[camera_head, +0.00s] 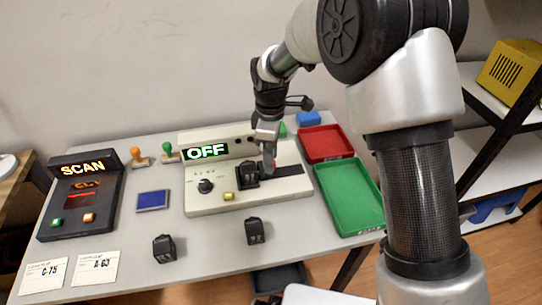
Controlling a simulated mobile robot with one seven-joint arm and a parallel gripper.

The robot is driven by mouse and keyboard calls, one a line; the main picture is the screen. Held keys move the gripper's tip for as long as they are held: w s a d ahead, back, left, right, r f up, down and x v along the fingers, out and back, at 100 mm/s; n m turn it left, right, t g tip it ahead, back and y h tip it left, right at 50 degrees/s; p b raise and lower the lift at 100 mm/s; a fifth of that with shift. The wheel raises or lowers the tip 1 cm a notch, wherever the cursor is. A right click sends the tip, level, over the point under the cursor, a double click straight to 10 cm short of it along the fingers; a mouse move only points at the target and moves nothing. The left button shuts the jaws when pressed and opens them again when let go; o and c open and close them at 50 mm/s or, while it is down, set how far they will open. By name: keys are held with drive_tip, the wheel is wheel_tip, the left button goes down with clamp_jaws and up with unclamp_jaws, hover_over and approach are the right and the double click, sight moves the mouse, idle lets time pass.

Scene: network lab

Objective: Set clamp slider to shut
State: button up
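A cream control panel (215,203) with a lit OFF display (207,151) stands on the table. It carries a black knob (205,186), a yellow button (228,196) and a dark slot running to the right. The clamp slider (248,178), a black block, appears to sit at the left part of that slot. My gripper (268,168) points down just right of the slider, over the slot. Whether it touches the slider, and whether its fingers are open or shut, I cannot tell from this angle.
Two black clamp-like blocks (165,248) (255,231) lie in front of the panel. A SCAN device (82,195) stands at left, with label cards (96,267) in front. A red tray (325,143) and green tray (348,195) lie at right. A blue pad (152,201) lies between the devices.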

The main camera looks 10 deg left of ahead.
wheel_tip(320, 180, up, 17)
drive_tip(key=p, duration=0.2)
drive_tip(key=shift+p, duration=0.35)
drive_tip(key=shift+w, duration=0.1)
